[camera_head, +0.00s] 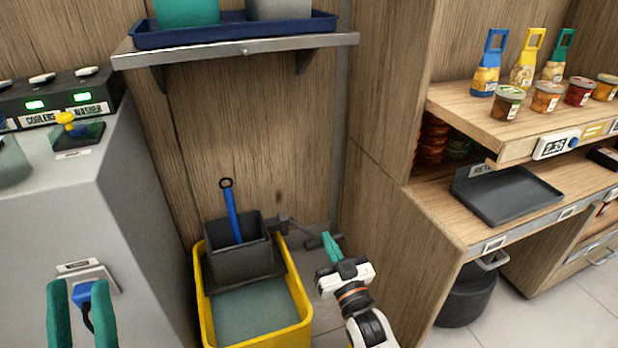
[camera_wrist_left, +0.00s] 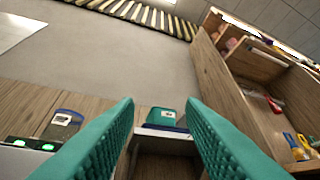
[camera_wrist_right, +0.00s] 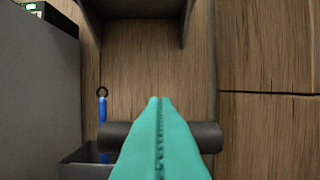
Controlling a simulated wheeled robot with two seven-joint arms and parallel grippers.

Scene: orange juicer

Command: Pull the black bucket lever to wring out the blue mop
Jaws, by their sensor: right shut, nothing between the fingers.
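The blue mop (camera_head: 233,215) stands with its handle upright in the dark grey wringer (camera_head: 238,258) of the yellow bucket (camera_head: 204,310); its head is hidden. The black lever (camera_head: 283,219) reaches right from the wringer to a dark crosswise grip. My right gripper (camera_head: 328,237) is shut and empty at this grip. In the right wrist view, the fingers (camera_wrist_right: 160,100) overlap the middle of the dark grip (camera_wrist_right: 207,137), which shows on both sides; contact cannot be told. The mop handle (camera_wrist_right: 102,122) shows at left there. My left gripper (camera_head: 78,285) is open and empty, away from the bucket.
A grey machine (camera_head: 120,210) stands left of the bucket, and a wooden cabinet (camera_head: 375,215) stands right of my right gripper. A metal shelf (camera_head: 235,48) with a blue tray hangs above. Wooden shelves with jars are at right.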

